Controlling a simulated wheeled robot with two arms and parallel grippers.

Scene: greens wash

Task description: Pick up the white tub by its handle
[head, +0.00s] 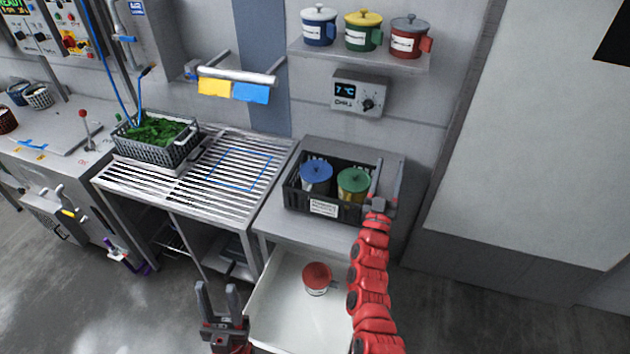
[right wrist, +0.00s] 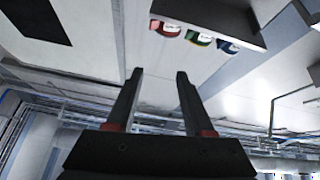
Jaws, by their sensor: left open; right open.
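A tub with a red lid (head: 317,272) stands in the open white drawer (head: 277,318) under the right-hand counter. Its body looks pale, with a small handle on its right side. It is the only tub I see whose body may be white. My left gripper (head: 218,300) is open and empty, left of the drawer and apart from that tub. My right gripper (head: 386,180) is open, pointing up by the right end of the black crate (head: 325,208). In the right wrist view its jaws (right wrist: 158,85) are empty.
A blue-lidded tub (head: 316,176) and a green-lidded tub (head: 353,183) sit in the crate. A shelf (head: 360,57) holds blue, green and red tubs. A basket of greens (head: 157,140) stands on the slatted drainer (head: 200,190). My right arm passes over the drawer's right side.

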